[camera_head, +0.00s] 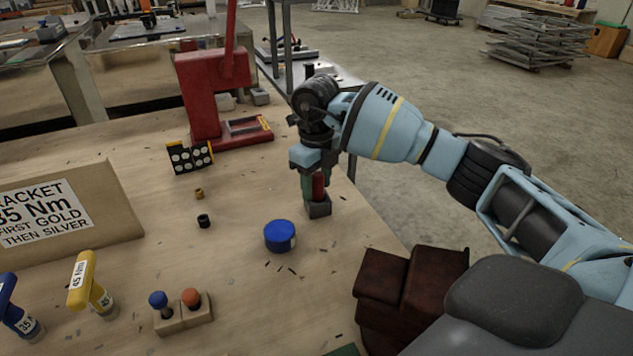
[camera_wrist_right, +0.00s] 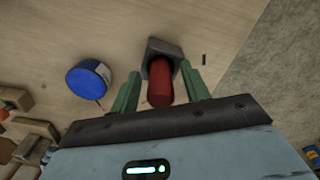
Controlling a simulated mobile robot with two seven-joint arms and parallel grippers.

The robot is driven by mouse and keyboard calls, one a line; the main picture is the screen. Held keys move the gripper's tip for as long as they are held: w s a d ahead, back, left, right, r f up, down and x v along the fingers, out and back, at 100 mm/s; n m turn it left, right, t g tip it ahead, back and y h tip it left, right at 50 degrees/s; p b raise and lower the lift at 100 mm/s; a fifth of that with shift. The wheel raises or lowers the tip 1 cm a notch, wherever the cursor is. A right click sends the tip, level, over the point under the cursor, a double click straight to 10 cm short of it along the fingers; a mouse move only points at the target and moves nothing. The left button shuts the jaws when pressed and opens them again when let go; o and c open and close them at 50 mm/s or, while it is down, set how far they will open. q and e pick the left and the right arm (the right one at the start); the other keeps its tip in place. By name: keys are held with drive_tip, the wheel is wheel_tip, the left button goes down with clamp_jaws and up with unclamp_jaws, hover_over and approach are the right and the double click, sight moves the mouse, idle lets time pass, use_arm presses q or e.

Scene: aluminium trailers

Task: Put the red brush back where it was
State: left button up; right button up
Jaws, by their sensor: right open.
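The red brush (camera_head: 319,186) shows as an upright red handle in a small grey block-shaped holder (camera_head: 318,209) near the table's right edge. In the right wrist view the red handle (camera_wrist_right: 160,84) rises from the grey holder (camera_wrist_right: 158,46). My right gripper (camera_head: 315,186) is above the holder, its green fingers on either side of the handle. In the wrist view the fingers (camera_wrist_right: 160,92) are apart, with gaps between them and the handle. The brush's lower end is hidden in the holder. My left gripper is out of view.
A blue round tin (camera_head: 280,236) stands left of the holder. A red press (camera_head: 215,95) stands behind. A sign board (camera_head: 120,215), yellow tool (camera_head: 82,280) and wooden block with two knobs (camera_head: 185,318) are to the left. A dark red box (camera_head: 410,290) is at the front right.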

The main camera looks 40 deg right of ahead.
wheel_tip(320, 180, up, 12)
drive_tip(key=shift+r, duration=0.1)
idle(0.4)
